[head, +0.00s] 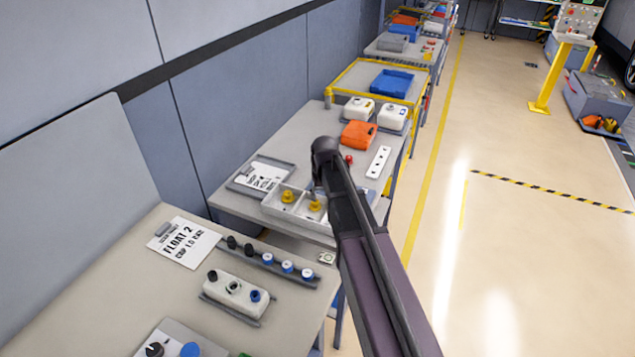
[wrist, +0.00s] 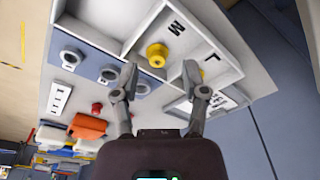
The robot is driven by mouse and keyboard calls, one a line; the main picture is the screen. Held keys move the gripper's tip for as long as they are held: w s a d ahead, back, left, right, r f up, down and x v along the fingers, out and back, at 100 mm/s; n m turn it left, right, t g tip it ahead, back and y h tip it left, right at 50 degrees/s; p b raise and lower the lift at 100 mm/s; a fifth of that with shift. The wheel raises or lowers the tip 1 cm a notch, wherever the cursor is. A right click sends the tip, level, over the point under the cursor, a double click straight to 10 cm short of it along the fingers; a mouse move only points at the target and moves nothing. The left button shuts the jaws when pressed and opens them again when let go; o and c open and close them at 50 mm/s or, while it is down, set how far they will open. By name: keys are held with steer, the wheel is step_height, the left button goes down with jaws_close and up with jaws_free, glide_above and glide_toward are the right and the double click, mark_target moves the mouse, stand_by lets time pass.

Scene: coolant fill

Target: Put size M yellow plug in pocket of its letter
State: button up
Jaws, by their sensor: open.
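The white tray (wrist: 135,22) has pockets marked with the letters M and L, and it also shows in the head view (head: 270,209). A yellow plug (wrist: 157,54) stands in the pocket marked M; in the head view it is the right one (head: 314,206). A second yellow plug (head: 287,197) stands in the left pocket in the head view; a finger mostly hides it in the wrist view. I cannot read a size on either plug. My gripper (wrist: 160,72) is open and empty, with its fingers towards the tray. My arm hides part of the tray in the head view.
A blue-grey board with several grey rings (wrist: 72,57) lies beside the tray. A white strip with holes (head: 378,162), an orange box (head: 358,135) and white containers (head: 393,117) stand farther back. A labelled sheet (head: 262,177) lies left of the tray.

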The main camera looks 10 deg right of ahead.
steer(key=s+m+g, duration=0.1)
steer(key=s, duration=1.9)
steer(key=shift+a, duration=0.15)
